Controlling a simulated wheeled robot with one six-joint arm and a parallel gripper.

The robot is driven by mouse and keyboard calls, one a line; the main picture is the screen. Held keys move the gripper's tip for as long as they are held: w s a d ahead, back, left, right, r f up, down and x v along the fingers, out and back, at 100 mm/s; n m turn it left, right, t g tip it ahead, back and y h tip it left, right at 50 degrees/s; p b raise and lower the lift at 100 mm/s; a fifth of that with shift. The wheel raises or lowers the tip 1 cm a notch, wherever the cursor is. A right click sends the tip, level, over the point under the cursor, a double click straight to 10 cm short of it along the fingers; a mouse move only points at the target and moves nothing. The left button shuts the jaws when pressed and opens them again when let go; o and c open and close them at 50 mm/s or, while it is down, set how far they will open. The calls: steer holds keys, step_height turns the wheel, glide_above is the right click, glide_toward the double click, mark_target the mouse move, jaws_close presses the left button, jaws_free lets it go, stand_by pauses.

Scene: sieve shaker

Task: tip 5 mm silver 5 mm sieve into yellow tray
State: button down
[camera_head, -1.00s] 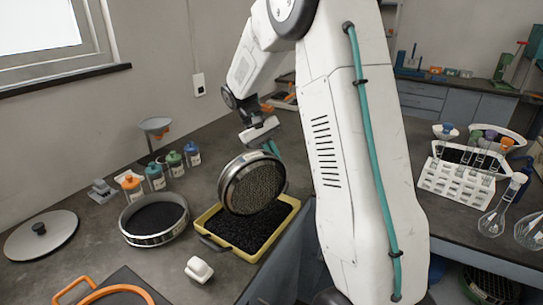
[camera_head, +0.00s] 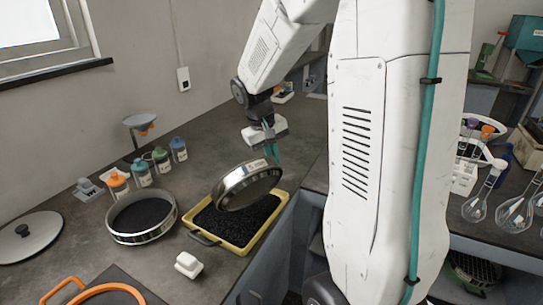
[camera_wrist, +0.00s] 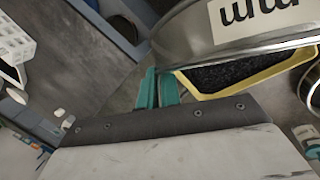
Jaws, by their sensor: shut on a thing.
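The silver sieve (camera_head: 247,186) is held tilted above the yellow tray, with its mesh underside partly showing in the head view. My gripper (camera_head: 270,152) is shut on the sieve's rim at its far right side. In the wrist view, my gripper's teal fingers (camera_wrist: 157,92) are at the sieve's silver wall (camera_wrist: 185,32), which carries a white label with dark lettering, partly cut off. The yellow tray (camera_head: 238,250) stands on the bench below the sieve and holds a layer of black grains. The sieve hides part of the tray's back.
Left of the tray, another silver sieve (camera_head: 142,237) holds dark material. A round lid (camera_head: 28,240), several small jars (camera_head: 141,173), a funnel stand (camera_head: 139,122) and a white block (camera_head: 188,265) stand on the bench. An orange-handled item (camera_head: 62,291) lies in front.

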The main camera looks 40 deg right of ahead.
steer(key=s+t, duration=0.1)
steer(key=s+f+t, duration=0.1)
steer(key=s+t, duration=0.1)
steer(key=s+f+t, duration=0.1)
steer(key=shift+s+a+m, duration=0.1)
steer(key=shift+s+m, duration=0.2)
steer(key=shift+s, duration=0.05)
